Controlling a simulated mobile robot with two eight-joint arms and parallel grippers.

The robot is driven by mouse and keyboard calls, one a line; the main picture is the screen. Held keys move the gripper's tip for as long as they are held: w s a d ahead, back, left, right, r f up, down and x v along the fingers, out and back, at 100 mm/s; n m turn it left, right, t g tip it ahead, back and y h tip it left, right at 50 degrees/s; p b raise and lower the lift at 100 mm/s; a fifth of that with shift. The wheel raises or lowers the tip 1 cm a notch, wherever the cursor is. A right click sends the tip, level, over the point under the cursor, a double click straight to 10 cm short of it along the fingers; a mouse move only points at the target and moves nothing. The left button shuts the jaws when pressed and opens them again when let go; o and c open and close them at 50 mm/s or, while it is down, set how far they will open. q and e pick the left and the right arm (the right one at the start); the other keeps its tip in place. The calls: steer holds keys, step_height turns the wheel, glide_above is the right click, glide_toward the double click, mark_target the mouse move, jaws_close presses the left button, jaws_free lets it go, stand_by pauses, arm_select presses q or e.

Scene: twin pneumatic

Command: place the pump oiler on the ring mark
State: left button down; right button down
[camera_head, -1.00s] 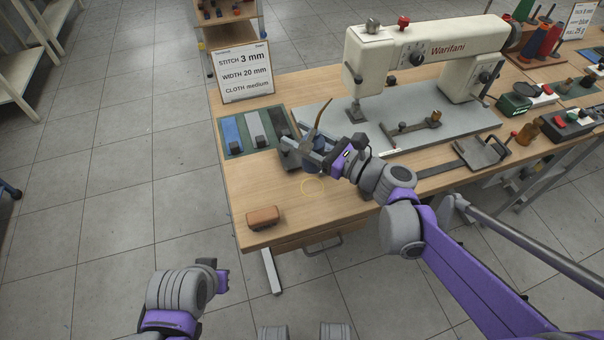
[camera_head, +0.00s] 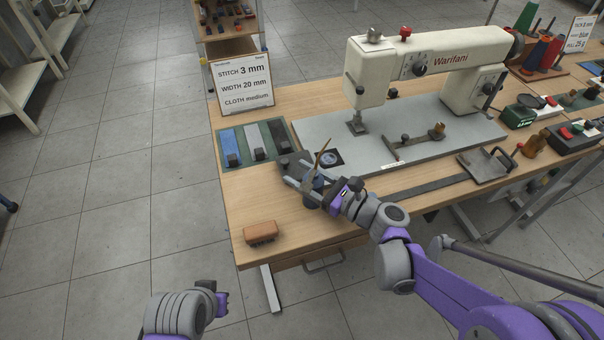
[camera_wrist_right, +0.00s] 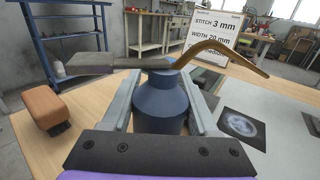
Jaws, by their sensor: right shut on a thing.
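The pump oiler (camera_head: 318,184) has a dark blue body, a grey lever and a thin curved brass spout. It sits upright between the fingers of my right gripper (camera_head: 308,190), over the front left part of the table. In the right wrist view the oiler (camera_wrist_right: 160,108) stands between the two grey fingers, which press on its sides. I cannot tell whether its base touches the table. The ring mark does not show now; the oiler and gripper cover that part of the table. My left gripper (camera_head: 219,296) is low at the left, off the table; its jaws are unclear.
A brown brush-like block (camera_head: 262,232) lies left of the gripper. Behind it is a green tray (camera_head: 226,166) with coloured strips. A dark card with a round print (camera_head: 328,158) lies on the grey plate of the sewing machine (camera_head: 435,60). A sign (camera_head: 243,84) stands behind.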

steer(key=shift+c, duration=0.8)
jaws_free()
steer(key=shift+r, duration=0.2)
steer(key=p+v, duration=0.1)
steer(key=v, duration=1.1)
steer(key=shift+f, duration=0.1)
